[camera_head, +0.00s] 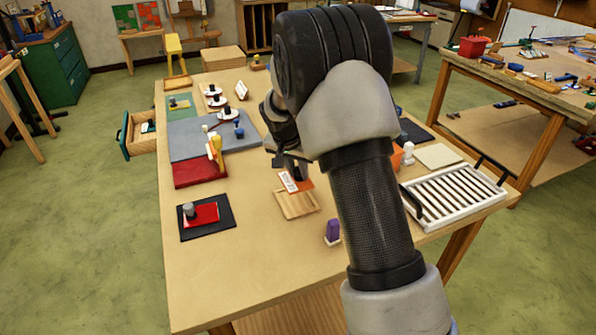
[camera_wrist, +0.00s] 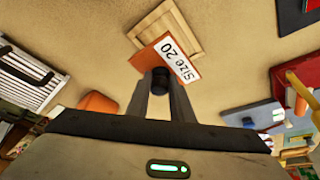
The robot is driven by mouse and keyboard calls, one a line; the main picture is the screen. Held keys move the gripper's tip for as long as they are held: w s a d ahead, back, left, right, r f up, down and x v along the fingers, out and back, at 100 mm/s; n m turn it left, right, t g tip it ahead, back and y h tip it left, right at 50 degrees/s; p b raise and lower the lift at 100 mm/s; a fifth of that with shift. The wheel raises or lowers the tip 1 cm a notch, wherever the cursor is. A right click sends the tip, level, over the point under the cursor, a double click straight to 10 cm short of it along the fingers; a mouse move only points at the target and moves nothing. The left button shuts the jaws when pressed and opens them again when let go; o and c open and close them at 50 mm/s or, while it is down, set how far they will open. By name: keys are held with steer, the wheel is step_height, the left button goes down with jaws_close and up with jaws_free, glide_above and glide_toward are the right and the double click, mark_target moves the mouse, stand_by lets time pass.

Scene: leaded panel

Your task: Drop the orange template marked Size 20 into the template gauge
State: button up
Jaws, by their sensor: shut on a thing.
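My gripper (camera_wrist: 160,82) is shut on the black knob of the orange template, whose white label reads "Size 20" in the wrist view. The orange template (camera_wrist: 147,58) is held over the near part of a light wooden frame with a recessed middle, likely the template gauge (camera_wrist: 175,22). In the head view the template (camera_head: 304,184) shows just above and at the far edge of the gauge (camera_head: 297,206). My arm hides most of the gripper there. I cannot tell whether template and gauge touch.
A purple-handled stamp (camera_head: 333,232) stands right of the gauge. A white slatted rack (camera_head: 455,195) lies at the right. A red plate on a black mat (camera_head: 207,218) and a dark red pad (camera_head: 200,172) are at the left. The table's near left is bare.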

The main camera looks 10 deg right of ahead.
mark_target(297, 182)
steer(key=shift+f, duration=0.2)
steer(key=shift+f+b, duration=2.5)
steer(key=shift+f, duration=0.2)
steer(key=shift+b, duration=0.65)
steer(key=shift+f+b, duration=0.85)
steer(key=shift+f, duration=0.15)
steer(key=o, duration=1.1)
steer(key=shift+c, duration=0.2)
steer(key=shift+r, duration=0.15)
steer(key=p+v, duration=0.1)
steer(key=v, duration=1.6)
